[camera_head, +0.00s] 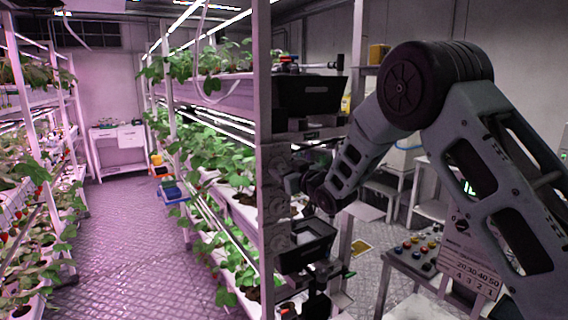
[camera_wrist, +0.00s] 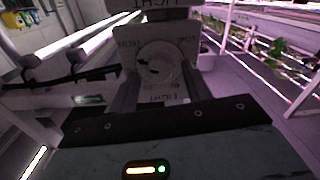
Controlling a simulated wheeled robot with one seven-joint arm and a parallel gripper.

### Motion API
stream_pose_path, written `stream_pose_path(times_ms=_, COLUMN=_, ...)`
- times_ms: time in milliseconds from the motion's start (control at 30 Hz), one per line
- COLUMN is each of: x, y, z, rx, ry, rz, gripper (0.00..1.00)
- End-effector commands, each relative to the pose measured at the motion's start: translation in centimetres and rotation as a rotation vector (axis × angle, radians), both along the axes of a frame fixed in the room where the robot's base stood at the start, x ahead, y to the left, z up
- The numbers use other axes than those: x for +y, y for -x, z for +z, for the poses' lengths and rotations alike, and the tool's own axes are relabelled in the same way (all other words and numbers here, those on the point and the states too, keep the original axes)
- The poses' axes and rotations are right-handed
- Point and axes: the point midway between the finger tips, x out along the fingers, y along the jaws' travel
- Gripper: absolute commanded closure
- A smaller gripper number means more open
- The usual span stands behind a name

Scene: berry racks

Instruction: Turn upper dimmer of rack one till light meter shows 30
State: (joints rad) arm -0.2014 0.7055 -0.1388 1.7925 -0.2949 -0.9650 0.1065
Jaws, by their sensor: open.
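A round pale dimmer (camera_wrist: 155,66) with lettering around it shows in the wrist view, straight ahead of my gripper (camera_wrist: 158,92). The fingers are open, one on each side of the dimmer; I cannot tell whether they touch it. In the head view my gripper (camera_head: 298,183) is at the end post of the middle rack, beside a column of dimmers (camera_head: 277,168). The gripper partly covers this column. A green lit display (camera_head: 468,187), perhaps the light meter, shows through a gap in my arm. Its reading is mostly hidden.
Black trays (camera_head: 306,262) hang below and above my gripper on the rack end. Planted shelves (camera_head: 205,168) stretch back behind the post. A button panel (camera_head: 412,254) stands at right under my arm. The aisle floor (camera_head: 125,230) at left is clear.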

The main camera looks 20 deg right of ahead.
Motion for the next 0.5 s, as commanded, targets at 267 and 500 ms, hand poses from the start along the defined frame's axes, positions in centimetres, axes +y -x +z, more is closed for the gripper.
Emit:
stream_pose_path(times_ms=267, x=0.26, y=-0.73, z=-0.03, rx=0.0, ry=0.0, rz=0.0, gripper=0.51)
stream_pose_path(times_ms=500, x=0.25, y=-0.71, z=-0.04, rx=0.0, ry=0.0, rz=0.0, gripper=0.82)
